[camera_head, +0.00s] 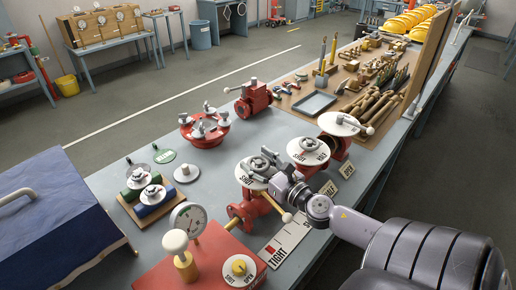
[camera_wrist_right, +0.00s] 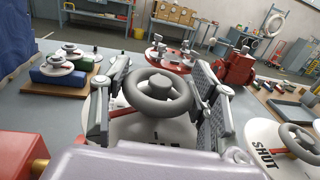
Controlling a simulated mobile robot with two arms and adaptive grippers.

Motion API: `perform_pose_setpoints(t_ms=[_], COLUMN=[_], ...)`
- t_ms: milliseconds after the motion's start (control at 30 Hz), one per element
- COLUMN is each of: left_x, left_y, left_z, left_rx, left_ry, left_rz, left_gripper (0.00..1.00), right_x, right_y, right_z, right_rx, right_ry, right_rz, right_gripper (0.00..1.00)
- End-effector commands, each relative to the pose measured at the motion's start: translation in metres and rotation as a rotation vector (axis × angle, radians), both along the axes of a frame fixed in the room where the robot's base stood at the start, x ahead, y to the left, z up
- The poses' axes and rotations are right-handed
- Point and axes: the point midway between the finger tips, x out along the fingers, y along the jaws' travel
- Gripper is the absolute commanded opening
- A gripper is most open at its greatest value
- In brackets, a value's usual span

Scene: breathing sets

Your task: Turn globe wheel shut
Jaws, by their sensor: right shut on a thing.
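The globe valve is a red body (camera_head: 248,208) on the bench with a white dial (camera_head: 247,181) marked SHUT on top. Its grey handwheel (camera_wrist_right: 160,84) sits above the dial, and partly shows in the head view (camera_head: 256,163). My right gripper (camera_head: 270,164) reaches in from the right. In the right wrist view its two fingers (camera_wrist_right: 161,95) stand on either side of the wheel, shut on it. The pointer and the lower dial text are largely hidden by the gripper. My left gripper is in neither view.
Another valve with a SHUT dial (camera_head: 307,151) stands close behind, to the right. A red panel with a gauge (camera_head: 188,219) and a SHUT/OPEN knob (camera_head: 239,268) lies in front. Green and blue small valves (camera_head: 149,196) and a red flanged unit (camera_head: 205,131) stand left.

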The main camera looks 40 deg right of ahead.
Motion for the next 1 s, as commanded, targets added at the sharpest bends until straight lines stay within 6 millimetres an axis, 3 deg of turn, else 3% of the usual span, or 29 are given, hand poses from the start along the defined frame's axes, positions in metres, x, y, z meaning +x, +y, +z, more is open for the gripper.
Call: perform_pose_setpoints(t_ms=[500, 1000], left_x=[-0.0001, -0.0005], left_y=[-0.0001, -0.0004], left_z=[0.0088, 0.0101], left_rx=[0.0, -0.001], left_ry=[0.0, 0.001], left_rz=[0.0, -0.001], left_gripper=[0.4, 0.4], right_x=[0.0008, 0.0002], right_y=[0.0001, -0.0015], right_z=[-0.0006, -0.0008], right_rx=[0.006, 0.002], right_ry=[-0.003, -0.001], right_rz=[-0.376, -0.479], right_gripper=[0.27, 0.27])
